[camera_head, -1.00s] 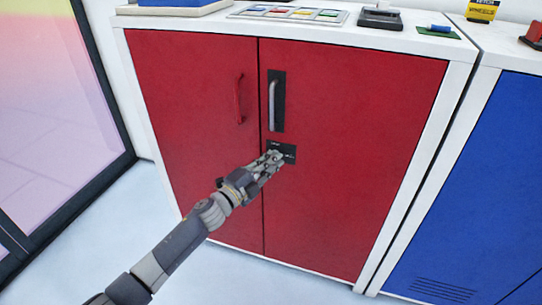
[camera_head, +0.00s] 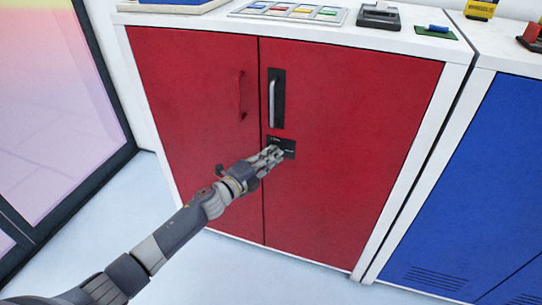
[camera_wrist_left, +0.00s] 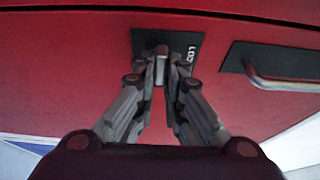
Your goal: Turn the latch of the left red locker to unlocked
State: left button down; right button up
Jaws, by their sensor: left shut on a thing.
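The red locker (camera_head: 345,190) has two doors, with a grey handle (camera_head: 272,102) on a black plate on the right door. A black latch plate (camera_head: 289,142) sits below that handle; it also shows in the left wrist view (camera_wrist_left: 146,36). My left gripper (camera_head: 278,152) is at the latch plate. In the left wrist view my left gripper (camera_wrist_left: 161,60) is shut on the small grey latch (camera_wrist_left: 161,65) between its fingertips. Part of the plate's lettering shows beside the fingers; the rest is hidden. My right gripper is not in view.
A red handle (camera_head: 240,95) is on the left door. A blue locker (camera_head: 460,190) stands to the right. The white top (camera_head: 340,25) carries a panel of coloured tiles (camera_head: 288,12) and a dark device (camera_head: 380,15). A glass door (camera_head: 50,90) is at the left; the floor in front is clear.

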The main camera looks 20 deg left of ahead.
pick_arm(q)
jog(key=c, duration=1.7)
grip_release()
jog(key=shift+d, duration=0.1)
jog(key=v, duration=1.2)
